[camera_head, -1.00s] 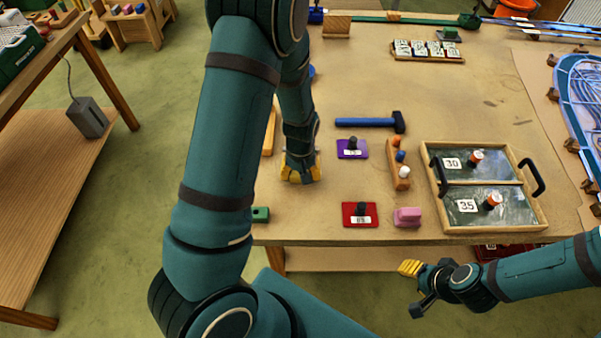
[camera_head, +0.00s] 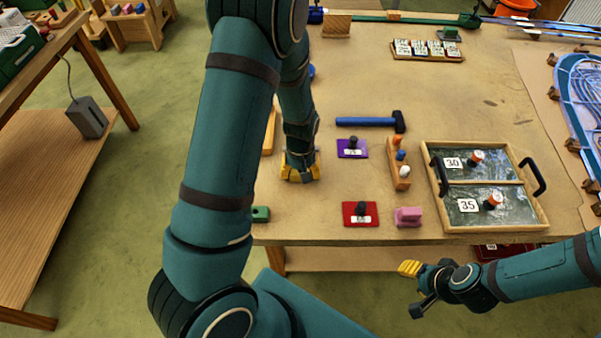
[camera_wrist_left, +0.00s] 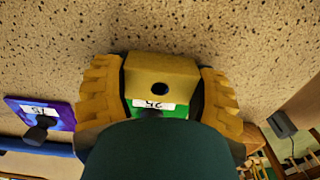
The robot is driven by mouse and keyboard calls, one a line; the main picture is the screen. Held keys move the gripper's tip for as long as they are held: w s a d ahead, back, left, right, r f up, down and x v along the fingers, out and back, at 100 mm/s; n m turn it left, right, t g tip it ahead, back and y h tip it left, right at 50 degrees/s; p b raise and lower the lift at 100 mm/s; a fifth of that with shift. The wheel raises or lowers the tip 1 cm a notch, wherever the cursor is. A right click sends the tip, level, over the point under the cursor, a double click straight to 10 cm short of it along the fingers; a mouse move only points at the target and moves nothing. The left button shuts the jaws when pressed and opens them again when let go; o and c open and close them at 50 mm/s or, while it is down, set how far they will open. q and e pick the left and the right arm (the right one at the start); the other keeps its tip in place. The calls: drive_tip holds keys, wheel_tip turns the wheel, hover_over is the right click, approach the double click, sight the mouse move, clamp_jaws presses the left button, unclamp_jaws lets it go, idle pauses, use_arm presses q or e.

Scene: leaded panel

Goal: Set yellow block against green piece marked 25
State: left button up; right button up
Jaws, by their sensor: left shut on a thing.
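My left gripper (camera_head: 300,172) is low over the table, left of the purple piece. In the left wrist view its ridged yellow fingers (camera_wrist_left: 160,95) are shut on the yellow block (camera_wrist_left: 160,67), which has a dark round hole in its near face. The green piece (camera_wrist_left: 172,108) with a white number label shows right beside the block, between the fingers; the label is partly covered and I cannot tell whether block and piece touch. In the head view the gripper hides both. My right gripper (camera_head: 411,284) hangs off the table's front edge; its opening is unclear.
A purple piece (camera_head: 352,149), a red piece (camera_head: 360,214), a pink block (camera_head: 408,217) and a small green block (camera_head: 260,214) lie nearby. A blue hammer (camera_head: 366,122), a wooden peg holder (camera_head: 394,172) and a handled tray (camera_head: 483,235) stand to the right.

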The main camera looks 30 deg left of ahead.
use_arm(q)
drive_tip(key=shift+w+a, duration=0.15)
drive_tip(key=shift+w, duration=0.1)
drive_tip(key=o, duration=1.1)
drive_tip(key=shift+r, duration=0.15)
wheel_tip(320, 180, up, 12)
